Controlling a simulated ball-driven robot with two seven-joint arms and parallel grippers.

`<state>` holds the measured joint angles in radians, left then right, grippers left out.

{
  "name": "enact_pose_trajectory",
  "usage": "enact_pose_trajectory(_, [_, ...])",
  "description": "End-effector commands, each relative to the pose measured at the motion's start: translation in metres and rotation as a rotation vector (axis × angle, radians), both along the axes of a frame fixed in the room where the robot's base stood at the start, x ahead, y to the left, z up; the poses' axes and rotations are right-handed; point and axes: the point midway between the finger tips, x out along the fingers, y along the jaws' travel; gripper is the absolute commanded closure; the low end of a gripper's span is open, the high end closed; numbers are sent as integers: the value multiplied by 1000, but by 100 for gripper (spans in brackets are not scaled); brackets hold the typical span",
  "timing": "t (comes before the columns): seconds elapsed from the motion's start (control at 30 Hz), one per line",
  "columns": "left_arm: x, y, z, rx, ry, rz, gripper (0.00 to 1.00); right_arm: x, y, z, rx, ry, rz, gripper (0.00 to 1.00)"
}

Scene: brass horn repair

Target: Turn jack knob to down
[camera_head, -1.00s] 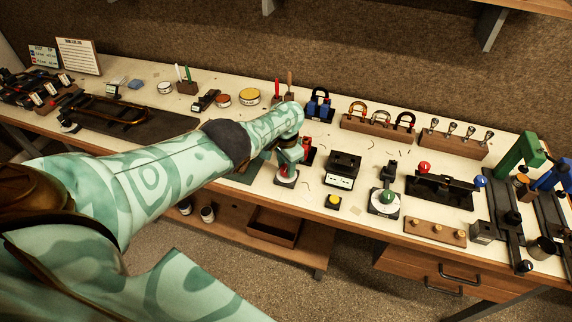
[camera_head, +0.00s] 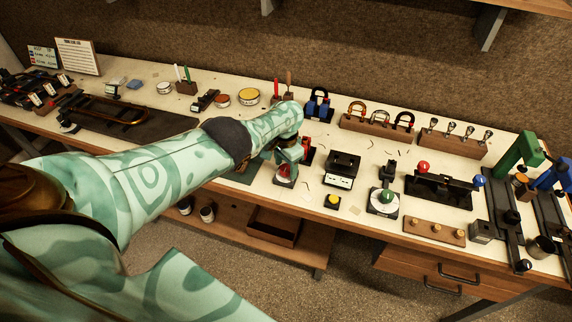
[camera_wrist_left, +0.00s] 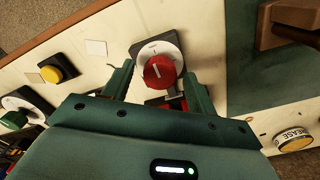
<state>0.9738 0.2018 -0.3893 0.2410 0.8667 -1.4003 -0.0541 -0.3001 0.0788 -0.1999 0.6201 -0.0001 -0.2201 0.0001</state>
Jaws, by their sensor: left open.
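A red knob (camera_wrist_left: 159,72) with a pale line across its top stands on a round white dial (camera_wrist_left: 152,50); the dial's marks are too small to read. In the head view the red knob (camera_head: 285,172) is partly hidden by my gripper. My left gripper (camera_wrist_left: 158,84) is open, with one finger on each side of the knob. I cannot tell whether the fingers touch it. In the head view my left gripper (camera_head: 289,158) is over the dial. My right gripper is not in view.
A green knob (camera_head: 387,196) on another dial stands farther right. A yellow button (camera_head: 333,201) and a black box (camera_head: 343,168) are between them. Horseshoe-shaped pieces on a wooden rack (camera_head: 378,128) stand behind. A green mat (camera_head: 246,172) lies left of the gripper.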

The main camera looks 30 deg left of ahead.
Motion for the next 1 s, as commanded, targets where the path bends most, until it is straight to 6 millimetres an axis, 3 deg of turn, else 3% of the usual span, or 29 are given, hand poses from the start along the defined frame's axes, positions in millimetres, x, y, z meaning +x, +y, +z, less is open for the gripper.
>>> enact_pose_trajectory(0.17, [0,0,27,1,-1,0,43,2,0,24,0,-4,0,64])
enact_pose_trajectory(0.6, [1,0,128,-1,-2,0,43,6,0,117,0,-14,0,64])
enact_pose_trajectory(0.8, [0,0,155,0,0,0,43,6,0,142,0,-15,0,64])
enact_pose_trajectory(1.0, [1,0,163,0,-1,0,43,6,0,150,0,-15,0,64])
